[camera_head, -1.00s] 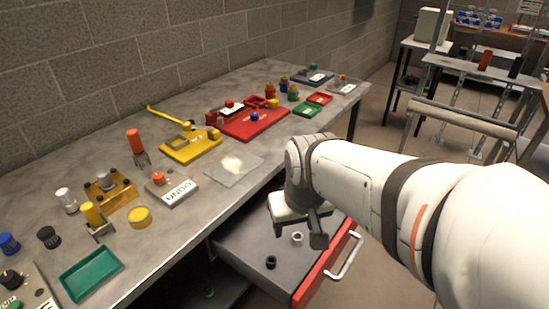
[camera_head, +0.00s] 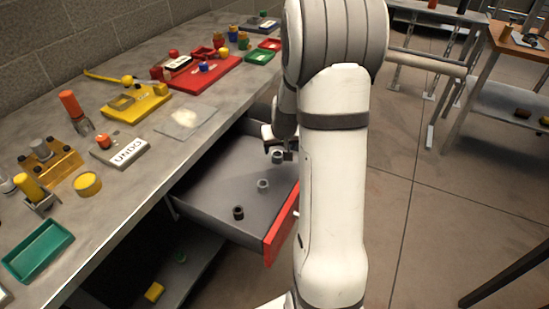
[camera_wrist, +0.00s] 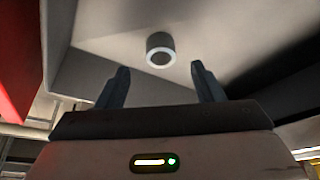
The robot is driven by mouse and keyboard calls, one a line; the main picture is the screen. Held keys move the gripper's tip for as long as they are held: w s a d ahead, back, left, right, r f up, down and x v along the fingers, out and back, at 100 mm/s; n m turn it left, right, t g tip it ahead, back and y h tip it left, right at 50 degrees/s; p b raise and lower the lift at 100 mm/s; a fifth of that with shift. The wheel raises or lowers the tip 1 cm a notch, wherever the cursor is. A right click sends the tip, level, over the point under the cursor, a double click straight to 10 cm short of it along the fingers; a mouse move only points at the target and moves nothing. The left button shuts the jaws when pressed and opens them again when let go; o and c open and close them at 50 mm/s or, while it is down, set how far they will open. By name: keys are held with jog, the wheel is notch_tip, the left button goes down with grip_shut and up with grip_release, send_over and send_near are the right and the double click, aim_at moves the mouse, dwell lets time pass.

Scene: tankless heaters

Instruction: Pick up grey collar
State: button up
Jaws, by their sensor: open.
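Three small ring-shaped collars lie in the open drawer (camera_head: 215,190). A mid-grey collar (camera_head: 263,185) is in the middle. A darker grey-green one (camera_head: 277,156) is farther back, close by my gripper (camera_head: 279,146). A near-black one (camera_head: 238,212) is nearest the front. In the wrist view my gripper (camera_wrist: 160,72) is open and empty. A grey collar (camera_wrist: 160,49) with a pale rim shows just beyond the fingertips, centred between them and apart from them. I cannot tell for sure which of the three it is.
The drawer's red front (camera_head: 281,228) and the bench edge border the space around the collars. The bench holds a green tray (camera_head: 38,250), an UNDO block (camera_head: 121,153) and a red board (camera_head: 204,72).

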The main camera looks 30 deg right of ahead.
aim_at(278, 155)
jog(key=x, duration=0.5)
jog(key=shift+f, duration=0.35)
jog(key=shift+c, duration=0.5)
jog(key=c, duration=1)
jog(key=shift+r, duration=0.1)
